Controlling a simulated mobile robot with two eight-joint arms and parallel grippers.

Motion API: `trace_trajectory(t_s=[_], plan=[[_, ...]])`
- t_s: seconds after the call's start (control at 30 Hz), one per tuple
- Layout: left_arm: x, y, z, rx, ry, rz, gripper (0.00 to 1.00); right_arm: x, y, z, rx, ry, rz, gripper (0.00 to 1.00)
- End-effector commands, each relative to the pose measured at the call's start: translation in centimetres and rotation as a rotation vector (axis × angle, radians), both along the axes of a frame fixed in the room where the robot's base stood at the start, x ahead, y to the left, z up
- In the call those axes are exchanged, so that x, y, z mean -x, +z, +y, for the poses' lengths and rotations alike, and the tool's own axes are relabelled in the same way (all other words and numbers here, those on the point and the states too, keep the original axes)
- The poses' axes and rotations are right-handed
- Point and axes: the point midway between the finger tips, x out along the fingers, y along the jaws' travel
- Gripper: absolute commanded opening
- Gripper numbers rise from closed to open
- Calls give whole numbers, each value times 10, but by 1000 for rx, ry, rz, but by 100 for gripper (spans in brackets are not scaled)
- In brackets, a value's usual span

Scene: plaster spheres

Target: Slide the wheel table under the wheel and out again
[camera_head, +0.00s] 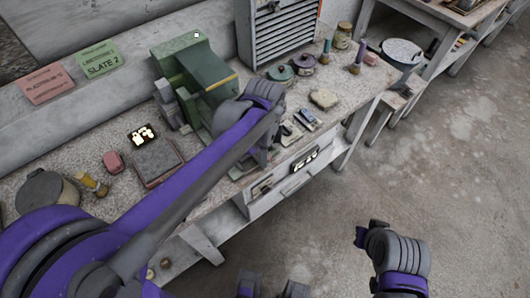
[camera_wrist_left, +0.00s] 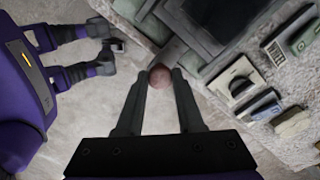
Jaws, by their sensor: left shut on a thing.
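The green surface-grinder-like machine (camera_head: 205,80) stands on the speckled workbench, partly hidden by my left arm. In the left wrist view, my left gripper (camera_wrist_left: 160,80) is shut on a round reddish knob (camera_wrist_left: 160,74) at its fingertips, at the machine's front. In the head view the left fingers (camera_head: 262,155) are mostly hidden by the wrist. The wheel table is hard to make out; a dark flat part (camera_wrist_left: 216,16) of the machine lies just beyond the knob. The wheel is hidden. My right arm's end (camera_head: 364,237) hangs over open floor, away from the bench; its jaw opening is unclear.
Small blocks and tools (camera_head: 306,117) lie right of the machine. Behind them are round tins (camera_head: 281,73) and a drawer cabinet (camera_head: 277,28).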

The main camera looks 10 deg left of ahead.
Motion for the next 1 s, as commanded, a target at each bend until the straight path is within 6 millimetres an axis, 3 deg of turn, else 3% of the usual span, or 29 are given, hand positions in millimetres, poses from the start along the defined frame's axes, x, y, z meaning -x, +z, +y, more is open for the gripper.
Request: trace_trajectory(t_s=[0.57,1.0], plan=[[-1,0,1,0,1,0,0,0,0,0,0,0,0,0],[-49,0,62,0,3,-1,0,0,0,0,0,0,0,0]])
